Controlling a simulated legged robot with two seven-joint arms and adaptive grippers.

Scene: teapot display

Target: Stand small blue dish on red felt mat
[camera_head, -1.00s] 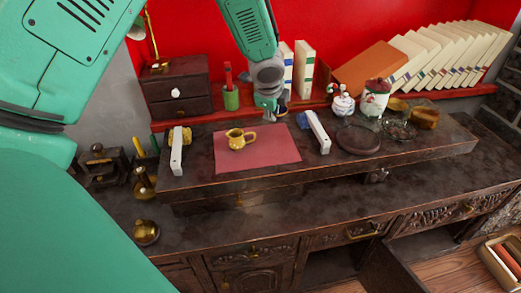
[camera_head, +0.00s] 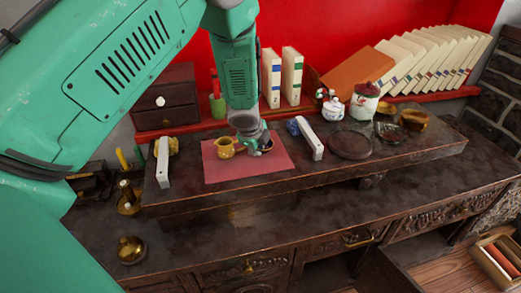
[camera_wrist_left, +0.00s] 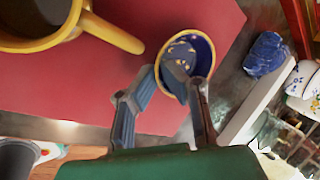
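The small blue dish (camera_wrist_left: 204,47), with a dark blue inside and a yellowish rim, is at my left gripper (camera_wrist_left: 180,72) in the left wrist view. The fingers close on its near rim, and the dish looks tilted. In the head view the dish (camera_head: 268,147) and my left gripper (camera_head: 258,146) are over the right part of the red felt mat (camera_head: 222,173). The mat also fills much of the left wrist view (camera_wrist_left: 90,90). Whether the dish touches the mat is unclear. My right gripper is not in view.
A yellow pot (camera_head: 225,148) stands on the mat just left of the dish. White bars flank the mat at left (camera_head: 162,163) and right (camera_head: 310,138), the right one beside a blue lump (camera_head: 293,126). A dark round plate (camera_head: 350,145) lies farther right. The mat's front is clear.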

